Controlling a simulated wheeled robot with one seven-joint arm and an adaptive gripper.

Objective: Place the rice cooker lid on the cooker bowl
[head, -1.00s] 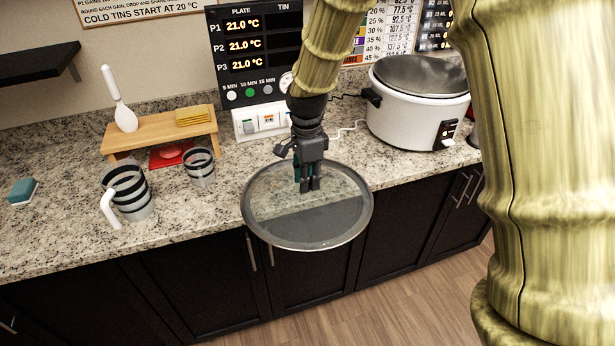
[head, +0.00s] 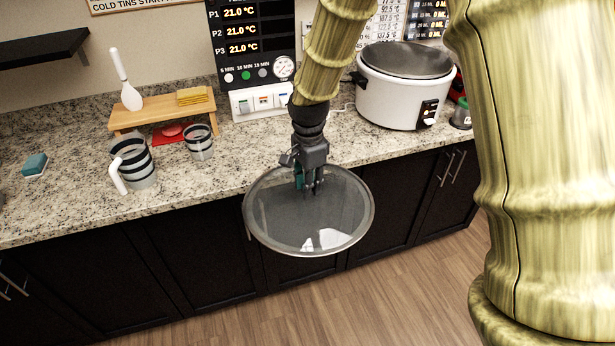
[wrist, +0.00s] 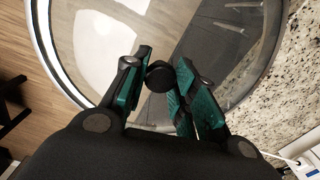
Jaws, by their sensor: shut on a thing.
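The rice cooker lid (head: 330,222) is a round glass disc with a metal rim. My gripper (head: 309,188) is shut on its dark knob and holds it in front of the counter's front edge, over the cupboards and floor. In the wrist view the knob (wrist: 158,77) sits between the fingertips, with the lid's glass (wrist: 107,38) beyond it. The white cooker bowl (head: 398,97) stands on the counter at the right, behind and to the right of the lid. Its top is open and shows a grey inside (head: 405,60).
A striped jug (head: 136,165), a striped cup (head: 199,143) and a wooden stand (head: 162,112) with a white paddle (head: 130,95) are on the left of the counter. A display panel (head: 254,45) stands behind my arm.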

